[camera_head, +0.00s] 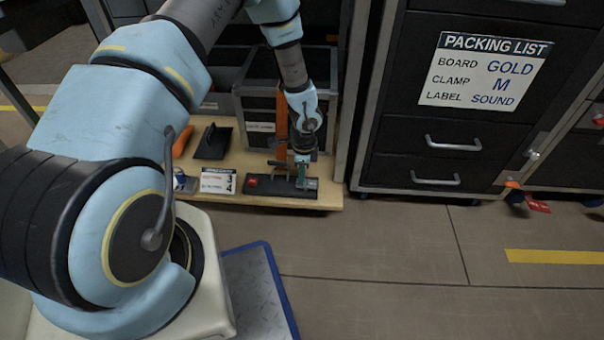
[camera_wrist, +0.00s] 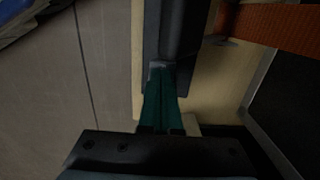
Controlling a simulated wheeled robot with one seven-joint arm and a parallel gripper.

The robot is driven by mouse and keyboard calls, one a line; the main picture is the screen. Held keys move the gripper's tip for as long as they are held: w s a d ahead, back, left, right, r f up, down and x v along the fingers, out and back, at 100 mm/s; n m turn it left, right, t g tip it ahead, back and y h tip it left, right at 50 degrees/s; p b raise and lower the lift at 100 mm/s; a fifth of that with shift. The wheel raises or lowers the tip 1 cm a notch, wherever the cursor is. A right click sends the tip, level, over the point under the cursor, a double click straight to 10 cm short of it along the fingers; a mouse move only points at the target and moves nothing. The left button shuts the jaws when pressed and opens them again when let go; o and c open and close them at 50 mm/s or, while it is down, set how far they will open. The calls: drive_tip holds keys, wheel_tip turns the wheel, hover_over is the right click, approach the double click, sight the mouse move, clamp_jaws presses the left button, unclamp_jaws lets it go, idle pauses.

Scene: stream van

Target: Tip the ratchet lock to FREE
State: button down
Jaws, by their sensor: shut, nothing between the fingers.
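A low black base (camera_head: 268,195) lies on the wooden board, with a red part (camera_head: 252,181) at its left end and a lighter plate (camera_head: 312,183) at its right end. I take it to be the ratchet lock's base; its lettering is too small to read. My gripper (camera_head: 301,183) points down at its right part, fingers shut and empty. In the wrist view, my teal fingertips (camera_wrist: 161,70) meet at a small grey piece on the dark base (camera_wrist: 175,30). I cannot tell whether they touch it. The lever's position is unclear, partly hidden by the fingers.
An orange upright strap (camera_head: 282,122) stands behind the base, close to my wrist. Dark bins (camera_head: 262,103) stand behind the board (camera_head: 225,160). A black tool (camera_head: 212,143) and a printed card (camera_head: 218,181) lie left. A drawer cabinet (camera_head: 430,150) stands right, with open floor before it.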

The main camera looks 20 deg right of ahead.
sight(315, 185)
drive_tip(key=shift+f, duration=0.25)
idle(0.4)
drive_tip(key=shift+s+d+r+p, duration=0.2)
drive_tip(key=shift+s+d+p, duration=0.2)
drive_tip(key=shift+d, duration=0.25)
drive_tip(key=shift+r, duration=0.15)
drive_tip(key=shift+r+p, duration=0.35)
drive_tip(key=shift+p, duration=0.05)
wheel_tip(315, 185, up, 13)
drive_tip(key=s+d+p, duration=0.1)
drive_tip(key=d+p, duration=0.1)
drive_tip(key=p, duration=0.3)
drive_tip(key=shift+d, duration=0.25)
drive_tip(key=shift+f, duration=0.1)
